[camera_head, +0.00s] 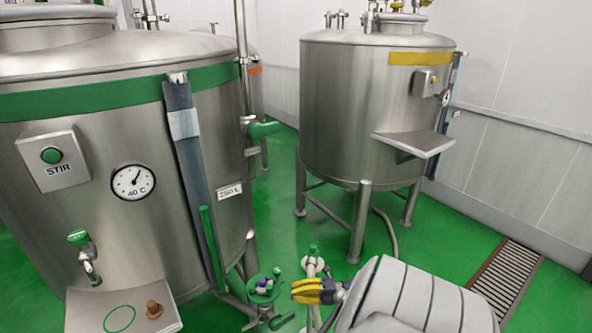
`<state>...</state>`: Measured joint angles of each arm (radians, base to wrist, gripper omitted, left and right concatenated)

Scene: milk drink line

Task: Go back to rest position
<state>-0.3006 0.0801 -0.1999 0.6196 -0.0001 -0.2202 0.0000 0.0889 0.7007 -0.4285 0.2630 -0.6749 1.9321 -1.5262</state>
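My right gripper (297,291) has yellow fingers and shows at the bottom centre, at the end of my grey arm that comes in from the lower right. Its fingers point left, toward a small round green stand with small items. I see nothing clearly held in it, and its fingers are too small and overlapped to tell open from shut. My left gripper is not in view.
A large steel tank (100,235) with a green band fills the left, with a shelf (85,312) bearing a brown stopper (154,309). A second tank (340,110) with a yellow band stands behind. Green floor (440,240) is open between it and the drain grate (508,277).

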